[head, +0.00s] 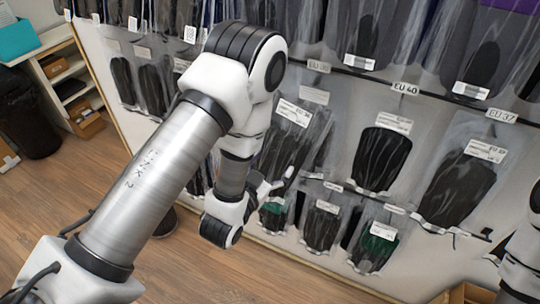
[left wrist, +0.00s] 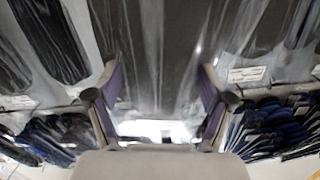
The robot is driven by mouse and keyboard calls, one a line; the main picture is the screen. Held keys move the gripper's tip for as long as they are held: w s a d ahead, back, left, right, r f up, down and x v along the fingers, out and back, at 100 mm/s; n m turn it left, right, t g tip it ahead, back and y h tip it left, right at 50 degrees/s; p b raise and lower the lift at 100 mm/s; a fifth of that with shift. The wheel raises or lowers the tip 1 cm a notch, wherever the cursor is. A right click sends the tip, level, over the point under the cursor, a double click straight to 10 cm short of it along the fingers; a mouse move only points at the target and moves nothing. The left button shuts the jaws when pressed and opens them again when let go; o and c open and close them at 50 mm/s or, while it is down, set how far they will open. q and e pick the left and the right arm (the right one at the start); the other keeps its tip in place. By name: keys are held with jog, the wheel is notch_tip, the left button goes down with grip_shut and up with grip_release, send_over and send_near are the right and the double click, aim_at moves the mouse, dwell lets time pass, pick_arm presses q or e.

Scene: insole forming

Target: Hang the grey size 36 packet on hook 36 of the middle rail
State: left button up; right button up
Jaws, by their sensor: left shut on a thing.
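My left gripper (head: 273,186) is in front of the rack, shut on a clear packet (head: 291,140) with a dark grey insole and a white label at its top. In the left wrist view the packet (left wrist: 165,55) fills the space between the two fingers (left wrist: 160,100). Its size print is too small to read. My right gripper is out of view.
A lower rail (head: 396,209) carries smaller packets, one with a green insole (head: 372,250). A shelf unit (head: 70,80) and black bin (head: 28,120) stand left.

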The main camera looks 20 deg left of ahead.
pick_arm(q)
jog(key=shift+w+a+f, duration=0.1)
jog(key=shift+w+a, duration=0.15)
jog(key=shift+w, duration=0.6)
jog(key=shift+w+d, duration=0.15)
jog(key=shift+w, duration=0.8)
jog(key=w+f, duration=0.1)
jog(key=w, duration=0.5)
jog(key=shift+f+b, duration=0.3)
jog(key=shift+b, duration=0.1)
jog(key=o, duration=1.1)
jog(key=shift+s, duration=0.1)
